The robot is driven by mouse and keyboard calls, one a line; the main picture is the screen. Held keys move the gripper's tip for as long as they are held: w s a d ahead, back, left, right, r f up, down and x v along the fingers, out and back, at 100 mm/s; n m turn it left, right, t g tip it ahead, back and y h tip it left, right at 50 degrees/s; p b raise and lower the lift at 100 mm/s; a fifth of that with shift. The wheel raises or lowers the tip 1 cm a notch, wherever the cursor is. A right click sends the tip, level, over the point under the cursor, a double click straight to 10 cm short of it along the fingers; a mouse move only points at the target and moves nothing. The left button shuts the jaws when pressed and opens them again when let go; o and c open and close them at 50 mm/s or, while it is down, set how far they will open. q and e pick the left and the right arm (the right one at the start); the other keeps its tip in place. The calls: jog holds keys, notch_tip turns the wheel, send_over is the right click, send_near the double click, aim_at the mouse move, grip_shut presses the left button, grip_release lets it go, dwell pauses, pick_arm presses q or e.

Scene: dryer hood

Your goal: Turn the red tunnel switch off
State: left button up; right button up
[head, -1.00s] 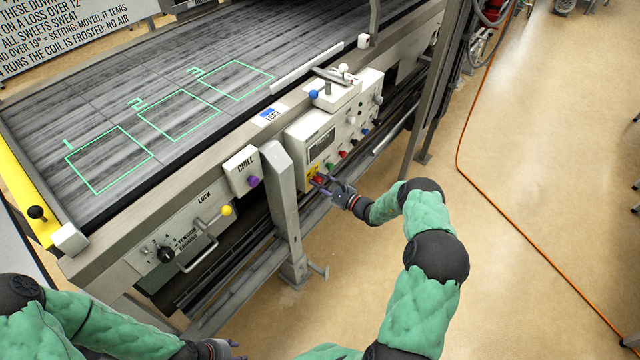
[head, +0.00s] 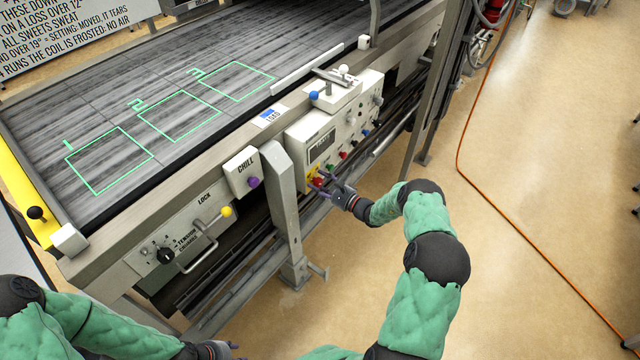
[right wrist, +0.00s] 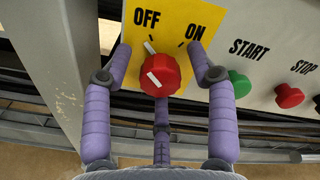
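The red tunnel switch (right wrist: 158,74) is a round knob on a yellow plate (right wrist: 178,22) marked OFF and ON. Its white pointer tilts up and left, toward the OFF side. In the head view the red knob (head: 317,182) is small, at the lower left of the white control panel. My right gripper (right wrist: 160,62) is open, with purple fingers left and right of the knob and a third below. Gaps show between the side fingers and the knob. In the head view my right gripper (head: 327,180) is just in front of the plate. My left gripper (head: 224,349) is at the bottom edge, its fingers unclear.
A green START button (right wrist: 239,84) and red STOP button (right wrist: 289,95) are right of the switch. A grey post (head: 283,205) stands close on the left. The CHILL box (head: 241,171) is beyond it. The floor right of my right arm is open, crossed by an orange cable (head: 503,190).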

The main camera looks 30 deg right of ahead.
jog(key=v, duration=1.2)
dwell(0.3)
jog(key=s+a+f+n+g+y, duration=0.1)
jog(key=s+a+f+n+g, duration=0.2)
jog(key=a, duration=0.5)
jog(key=s+a+f+n+g+y, duration=0.1)
jog(key=s+a+f+g+y, duration=0.15)
jog(key=a+g, duration=0.35)
jog(key=s+a+f+n+g+y, duration=0.1)
jog(key=s+a+f+n+g, duration=0.2)
jog(key=a, duration=0.6)
jog(key=s+a+f+n+g+h+p, duration=0.1)
jog(key=s+a+f+n+g+h, duration=0.15)
jog(key=s, duration=0.45)
jog(key=s+a+f+n+g+h+p, duration=0.1)
jog(key=s+a+n+g+h, duration=0.25)
jog(key=s, duration=0.35)
jog(key=a+r+n, duration=0.1)
jog(key=n, duration=0.1)
jog(key=s+a+r+n+t+h, duration=0.1)
jog(key=n, duration=0.1)
jog(key=a+r+n, duration=0.1)
jog(key=a+n, duration=0.1)
jog(key=shift+s+r+n+t+h, duration=0.15)
jog(key=shift+s+n+t+h, duration=0.1)
jog(key=shift+n+t, duration=0.15)
